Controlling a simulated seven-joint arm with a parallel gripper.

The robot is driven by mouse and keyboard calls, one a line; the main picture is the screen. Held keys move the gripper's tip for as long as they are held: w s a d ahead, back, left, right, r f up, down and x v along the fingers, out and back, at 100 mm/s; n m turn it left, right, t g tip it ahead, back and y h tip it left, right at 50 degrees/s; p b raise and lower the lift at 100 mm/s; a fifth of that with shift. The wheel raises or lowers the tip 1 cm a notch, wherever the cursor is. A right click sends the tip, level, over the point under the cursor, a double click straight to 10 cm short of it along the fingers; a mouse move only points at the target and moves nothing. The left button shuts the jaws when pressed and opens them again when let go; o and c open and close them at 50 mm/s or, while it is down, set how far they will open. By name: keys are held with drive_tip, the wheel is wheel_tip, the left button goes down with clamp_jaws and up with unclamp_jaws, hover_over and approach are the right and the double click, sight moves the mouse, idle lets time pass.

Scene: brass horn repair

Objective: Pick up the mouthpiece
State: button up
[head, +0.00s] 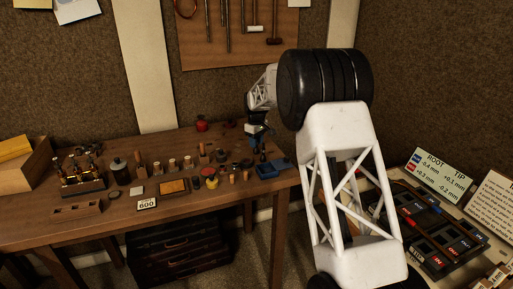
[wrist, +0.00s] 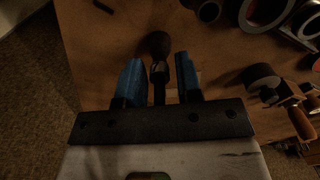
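In the wrist view, a dark thing with a round, wide end and a narrow stem, probably the mouthpiece (wrist: 158,46), lies in line with the gap between my fingers. Its stem runs back between them, with space on both sides. My gripper (wrist: 159,75) has two blue fingers, which stand apart and do not touch it. In the head view my gripper (head: 260,148) points down over the right end of the workbench, and the mouthpiece cannot be made out there. Whether it rests on the wood or stands above it cannot be told.
The wooden workbench (head: 105,221) holds a blue tray (head: 268,170) close to my gripper, a red item (head: 201,126) at the back, and several small tools and jars leftward. In the wrist view, a wooden-handled tool (wrist: 299,120) lies to the right. The bench edge is at left there.

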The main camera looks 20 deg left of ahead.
clamp_jaws()
drive_tip(key=shift+r, duration=0.2)
drive_tip(key=shift+r, duration=3.75)
